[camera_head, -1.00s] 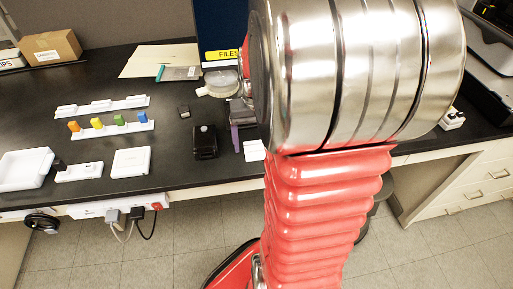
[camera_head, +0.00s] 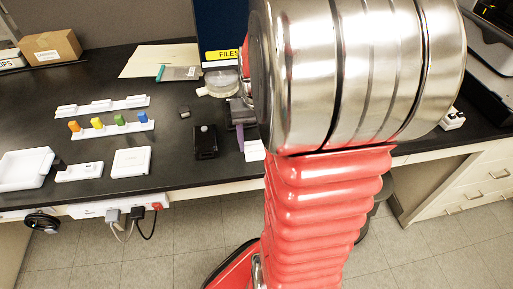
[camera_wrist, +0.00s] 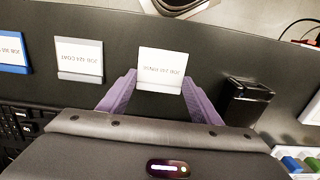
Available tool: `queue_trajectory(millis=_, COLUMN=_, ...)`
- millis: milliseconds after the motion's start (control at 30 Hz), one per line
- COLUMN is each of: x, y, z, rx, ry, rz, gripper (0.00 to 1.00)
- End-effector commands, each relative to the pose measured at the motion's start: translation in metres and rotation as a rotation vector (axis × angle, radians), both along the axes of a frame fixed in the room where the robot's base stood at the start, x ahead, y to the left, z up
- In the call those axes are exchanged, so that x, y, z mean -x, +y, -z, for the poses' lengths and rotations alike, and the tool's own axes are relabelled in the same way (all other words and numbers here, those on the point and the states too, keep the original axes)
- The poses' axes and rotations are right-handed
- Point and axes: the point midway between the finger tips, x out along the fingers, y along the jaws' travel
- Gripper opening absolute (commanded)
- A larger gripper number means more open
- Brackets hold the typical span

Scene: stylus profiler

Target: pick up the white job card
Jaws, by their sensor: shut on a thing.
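The white job card (camera_wrist: 162,66), with printed text and a pale base strip, is between the tips of my gripper's two purple fingers (camera_wrist: 160,85) in the wrist view. The fingers are shut on its base from both sides. In the head view, the white card (camera_head: 254,150) shows at the bench's front edge, just below a purple finger of my gripper (camera_head: 240,136). My arm hides the area to the right of it there. I cannot tell whether the card is clear of the bench.
In the wrist view, a grey-based card (camera_wrist: 79,58) and a blue-based card (camera_wrist: 13,52) stand to the left. A black box (camera_wrist: 246,101) is close to the right finger. In the head view, a round clear dish (camera_head: 221,82) sits behind the gripper.

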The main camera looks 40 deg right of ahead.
Motion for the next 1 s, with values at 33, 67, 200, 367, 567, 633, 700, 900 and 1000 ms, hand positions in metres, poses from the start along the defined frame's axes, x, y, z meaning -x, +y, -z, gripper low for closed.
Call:
queue_trajectory(millis=33, x=0.000, y=0.000, z=0.000, rx=0.000, ry=0.000, rz=0.000, gripper=0.38)
queue_trajectory(millis=67, x=0.000, y=0.000, z=0.000, rx=0.000, ry=0.000, rz=0.000, gripper=0.37)
queue_trajectory(millis=200, x=0.000, y=0.000, z=0.000, rx=0.000, ry=0.000, rz=0.000, gripper=0.37)
queue_trajectory(millis=367, x=0.000, y=0.000, z=-0.004, rx=0.001, ry=-0.002, rz=0.000, gripper=0.37)
queue_trajectory(millis=567, x=-0.001, y=0.000, z=-0.025, rx=0.002, ry=-0.002, rz=0.000, gripper=0.37)
queue_trajectory(millis=633, x=-0.001, y=-0.001, z=-0.037, rx=0.003, ry=-0.004, rz=0.000, gripper=0.37)
queue_trajectory(millis=700, x=-0.001, y=-0.001, z=-0.049, rx=0.002, ry=-0.003, rz=0.000, gripper=0.37)
queue_trajectory(millis=900, x=-0.001, y=0.000, z=-0.083, rx=0.002, ry=-0.002, rz=0.000, gripper=0.37)
queue_trajectory(millis=1000, x=0.000, y=0.000, z=-0.094, rx=0.001, ry=-0.002, rz=0.000, gripper=0.37)
